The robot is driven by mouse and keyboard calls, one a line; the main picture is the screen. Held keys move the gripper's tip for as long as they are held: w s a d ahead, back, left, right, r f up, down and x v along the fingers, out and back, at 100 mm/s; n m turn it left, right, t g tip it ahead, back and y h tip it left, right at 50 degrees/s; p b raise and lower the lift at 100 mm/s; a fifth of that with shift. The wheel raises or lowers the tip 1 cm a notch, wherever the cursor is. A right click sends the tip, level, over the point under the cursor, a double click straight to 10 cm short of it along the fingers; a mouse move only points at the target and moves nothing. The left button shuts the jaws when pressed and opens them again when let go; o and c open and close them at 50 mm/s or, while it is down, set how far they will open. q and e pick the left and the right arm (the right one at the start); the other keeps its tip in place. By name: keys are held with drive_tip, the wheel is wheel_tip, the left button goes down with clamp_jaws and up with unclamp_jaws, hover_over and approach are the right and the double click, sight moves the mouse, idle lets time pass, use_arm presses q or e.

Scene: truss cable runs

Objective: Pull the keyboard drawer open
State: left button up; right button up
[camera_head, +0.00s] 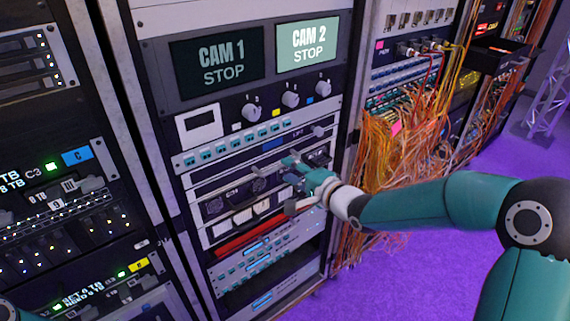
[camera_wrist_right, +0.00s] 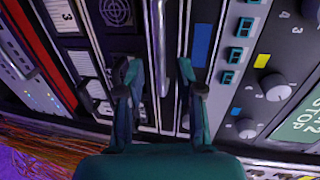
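The keyboard drawer appears to be the thin dark front with pale edges (camera_head: 218,178) in the middle rack, below the blue-labelled panel; I cannot read a label on it. In the right wrist view a silver bar (camera_wrist_right: 158,40), likely its handle, runs upright between my fingers. My right gripper (camera_head: 276,174) is in front of the rack. Its two fingers are apart, one on each side of the bar, in the wrist view (camera_wrist_right: 159,80). Whether they touch the bar or the front cannot be told. The gripper hides part of the front. My left gripper is out of view.
The blue-labelled panel (camera_head: 272,144) and a row of teal connectors (camera_head: 235,143) are above. A fan unit (camera_head: 216,206) and a red strip (camera_head: 240,242) are below. Orange cables (camera_head: 395,150) hang from the rack on the right. Purple floor (camera_head: 420,270) is open in front.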

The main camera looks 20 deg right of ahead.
sight(284, 166)
drive_tip(key=shift+x, duration=2.25)
clamp_jaws()
